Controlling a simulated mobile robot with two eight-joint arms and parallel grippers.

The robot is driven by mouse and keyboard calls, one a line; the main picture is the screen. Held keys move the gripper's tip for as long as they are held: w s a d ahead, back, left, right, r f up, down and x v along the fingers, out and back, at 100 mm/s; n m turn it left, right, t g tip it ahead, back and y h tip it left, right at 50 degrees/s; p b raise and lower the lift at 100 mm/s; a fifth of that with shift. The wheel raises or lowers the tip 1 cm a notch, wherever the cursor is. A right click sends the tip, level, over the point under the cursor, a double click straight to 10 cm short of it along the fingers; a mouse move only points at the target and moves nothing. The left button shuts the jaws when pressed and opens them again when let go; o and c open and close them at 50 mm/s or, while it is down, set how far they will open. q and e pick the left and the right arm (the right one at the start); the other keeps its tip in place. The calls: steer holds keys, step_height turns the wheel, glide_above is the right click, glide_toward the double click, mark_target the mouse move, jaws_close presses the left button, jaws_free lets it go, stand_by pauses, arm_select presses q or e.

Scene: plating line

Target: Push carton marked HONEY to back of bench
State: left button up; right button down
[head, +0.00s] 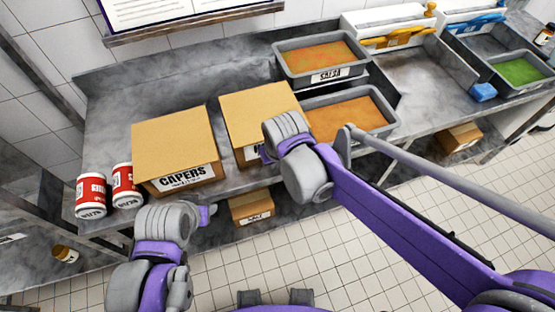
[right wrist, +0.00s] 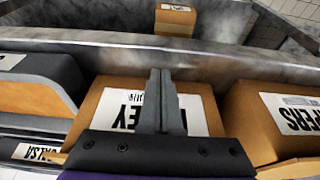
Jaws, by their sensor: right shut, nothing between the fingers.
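The HONEY carton (head: 258,108) is a brown box on the bench, right of the CAPERS carton (head: 170,140). Its front label is mostly hidden behind my right arm in the head view. In the right wrist view the HONEY carton (right wrist: 101,98) shows an upside-down white label, partly covered by the fingers. My right gripper (right wrist: 160,76) is shut and empty, in front of that label; I cannot tell whether it touches. In the head view my right gripper (head: 263,153) is at the carton's front right. My left gripper (head: 207,214) is low in front of CAPERS, its fingers unclear.
Bare bench (head: 115,105) lies behind the cartons, up to the back wall. A SALSA tub (head: 322,60) and another tub (head: 350,115) stand close on the right. Two red-and-white cans (head: 91,197) stand left of CAPERS. A small carton (head: 251,206) sits below the bench.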

steer(key=w, duration=0.1)
steer(key=w+a, duration=0.1)
steer(key=w, duration=0.1)
steer(key=shift+r, duration=0.15)
steer(key=shift+s, duration=0.1)
